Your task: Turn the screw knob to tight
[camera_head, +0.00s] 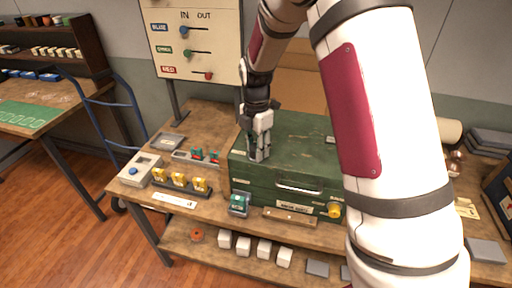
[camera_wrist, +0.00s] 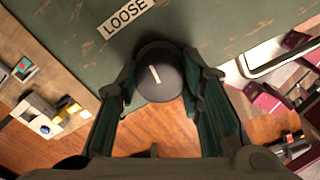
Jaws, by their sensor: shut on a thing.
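The screw knob (camera_wrist: 167,88) is round and dark with a short white pointer line, at the green surface in the wrist view. The line is slightly tilted, its upper end leaning left. A "LOOSE" label (camera_wrist: 125,16) lies above and left of the knob. My gripper (camera_wrist: 160,72) is shut on the knob, one finger on each side. In the head view my gripper (camera_head: 260,152) points down at the left part of the green box (camera_head: 285,140); the knob is hidden there. No label reading tight is in view.
The green box stands on a wooden workbench (camera_head: 135,188). Its front has a handle (camera_head: 299,189) and a yellow knob (camera_head: 334,210). Yellow pieces (camera_head: 179,179) and a grey device with a blue button (camera_head: 136,170) are left. An IN/OUT slider board (camera_head: 197,40) stands behind.

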